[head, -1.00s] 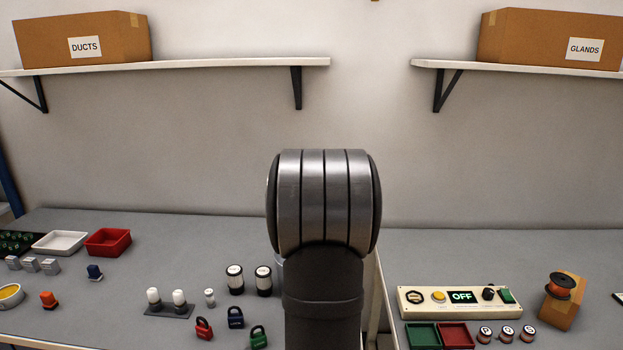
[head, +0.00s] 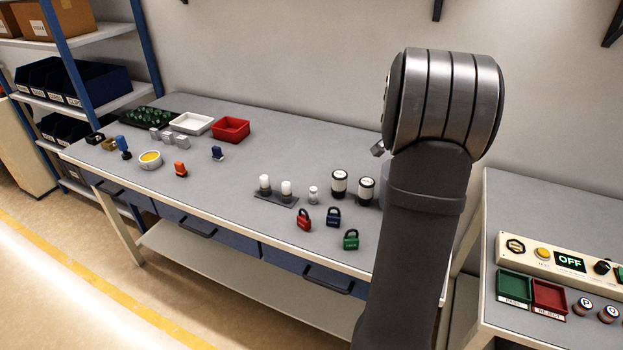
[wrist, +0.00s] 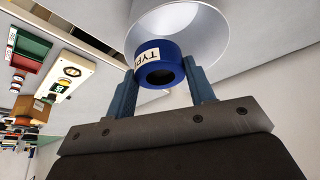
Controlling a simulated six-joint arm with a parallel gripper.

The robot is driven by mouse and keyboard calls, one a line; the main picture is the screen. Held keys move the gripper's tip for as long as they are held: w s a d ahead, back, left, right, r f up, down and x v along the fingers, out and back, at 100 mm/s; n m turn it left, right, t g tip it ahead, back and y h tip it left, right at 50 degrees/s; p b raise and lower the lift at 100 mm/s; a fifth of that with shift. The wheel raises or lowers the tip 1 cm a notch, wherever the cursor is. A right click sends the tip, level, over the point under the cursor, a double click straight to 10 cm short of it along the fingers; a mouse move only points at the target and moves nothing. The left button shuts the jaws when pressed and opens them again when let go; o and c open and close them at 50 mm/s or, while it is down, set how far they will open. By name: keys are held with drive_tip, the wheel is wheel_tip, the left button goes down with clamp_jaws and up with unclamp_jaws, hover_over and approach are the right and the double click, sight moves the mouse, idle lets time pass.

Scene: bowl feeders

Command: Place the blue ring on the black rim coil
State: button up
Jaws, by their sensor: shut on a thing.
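In the wrist view, the blue ring (wrist: 172,51) is held between the two blue-grey fingers of my gripper (wrist: 162,75). The ring has a dark centre hole and a white label of which "TYP" can be read. A silver-grey round bowl or cone (wrist: 213,35) is right behind the ring; I cannot tell whether they touch. In the head view my gripper is hidden behind my arm. I cannot make out a black rim coil in either view.
The left table holds a red tray (head: 231,129), a white tray (head: 192,123), coloured padlocks (head: 304,220) and two black-and-white cylinders (head: 339,184). The right table holds an OFF panel (head: 570,262) and green (head: 515,287) and red (head: 549,296) trays. The left table's middle is mostly clear.

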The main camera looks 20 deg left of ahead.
drive_tip(key=w+a+m+h, duration=0.1)
drive_tip(key=w+a+m, duration=0.15)
drive_tip(key=a, duration=0.75)
drive_tip(key=w+a+m, duration=0.1)
drive_tip(key=w+a, duration=0.2)
drive_tip(key=a, duration=0.8)
drive_tip(key=shift+g, duration=0.3)
wheel_tip(320, 180, down, 6)
drive_tip(key=shift+d+r, duration=0.1)
drive_tip(key=shift+r, duration=0.05)
drive_tip(key=a+f, duration=0.2)
drive_tip(key=a, duration=0.1)
drive_tip(key=a+f, duration=0.2)
drive_tip(key=a, duration=0.2)
drive_tip(key=a+f, duration=0.2)
drive_tip(key=a, duration=0.2)
drive_tip(key=shift+a+f, duration=0.1)
drive_tip(key=shift+f, duration=0.3)
drive_tip(key=f, duration=0.3)
drive_tip(key=shift+a, duration=0.2)
drive_tip(key=shift+f, duration=0.4)
